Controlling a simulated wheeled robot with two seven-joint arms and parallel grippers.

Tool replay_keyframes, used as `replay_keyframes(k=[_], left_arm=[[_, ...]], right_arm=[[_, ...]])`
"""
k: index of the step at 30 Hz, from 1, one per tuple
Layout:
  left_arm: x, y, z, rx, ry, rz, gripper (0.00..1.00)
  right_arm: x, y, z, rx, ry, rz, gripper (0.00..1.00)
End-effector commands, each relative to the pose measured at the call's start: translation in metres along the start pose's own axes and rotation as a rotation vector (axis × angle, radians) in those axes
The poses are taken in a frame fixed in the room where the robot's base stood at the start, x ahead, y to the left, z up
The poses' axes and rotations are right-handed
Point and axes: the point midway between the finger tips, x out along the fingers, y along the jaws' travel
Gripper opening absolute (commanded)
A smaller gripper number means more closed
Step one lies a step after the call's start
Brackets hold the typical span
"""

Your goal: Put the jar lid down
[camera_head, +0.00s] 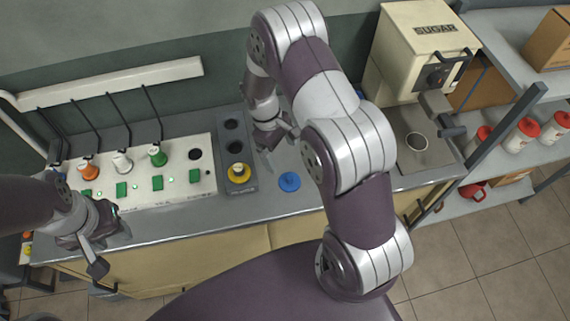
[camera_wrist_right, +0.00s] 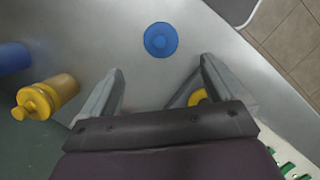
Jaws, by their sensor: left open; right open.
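The blue jar lid (camera_head: 289,182) lies flat on the grey counter, right of the dark holder. It also shows in the right wrist view (camera_wrist_right: 160,40), just beyond the fingertips and apart from them. My right gripper (camera_head: 278,146) is open and empty, over the counter behind the lid; it also shows in the right wrist view (camera_wrist_right: 161,72). My left gripper (camera_head: 103,247) is open at the left front edge of the counter, with nothing seen in it.
The dark holder (camera_head: 236,150) has round holes and a yellow piece (camera_head: 238,173). A panel (camera_head: 180,178) with coloured knobs stands left. A yellow jar (camera_wrist_right: 47,96) and a blue one (camera_wrist_right: 12,58) stand near my right gripper. A SUGAR machine (camera_head: 420,50) is at right.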

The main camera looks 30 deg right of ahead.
Motion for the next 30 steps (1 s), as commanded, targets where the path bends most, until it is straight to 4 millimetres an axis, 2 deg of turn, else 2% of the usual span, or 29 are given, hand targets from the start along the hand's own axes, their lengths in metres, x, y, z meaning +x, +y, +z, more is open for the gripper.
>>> replay_keyframes(k=[2, 5, 7, 10, 12, 15, 30], left_arm=[[0.001, 0.000, 0.000, 0.000, 0.000, 0.000, 0.43], [0.001, 0.000, 0.000, 0.000, 0.000, 0.000, 0.43], [0.001, 0.000, 0.000, 0.000, 0.000, 0.000, 0.43], [0.001, 0.000, 0.000, 0.000, 0.000, 0.000, 0.43], [0.001, 0.000, 0.000, 0.000, 0.000, 0.000, 0.43], [0.001, 0.000, 0.000, 0.000, 0.000, 0.000, 0.43], [0.001, 0.000, 0.000, 0.000, 0.000, 0.000, 0.43]], right_arm=[[-0.013, -0.003, 0.003, 0.017, 0.014, 0.001, 0.96], [-0.055, -0.019, 0.022, 0.123, 0.098, 0.003, 0.96], [-0.085, -0.038, 0.045, 0.236, 0.182, -0.002, 0.96], [-0.113, -0.065, 0.081, 0.386, 0.288, -0.018, 0.96], [-0.121, -0.080, 0.100, 0.463, 0.342, -0.030, 0.96], [-0.124, -0.091, 0.115, 0.522, 0.379, -0.041, 0.96], [-0.123, -0.093, 0.117, 0.530, 0.380, -0.044, 0.96]])
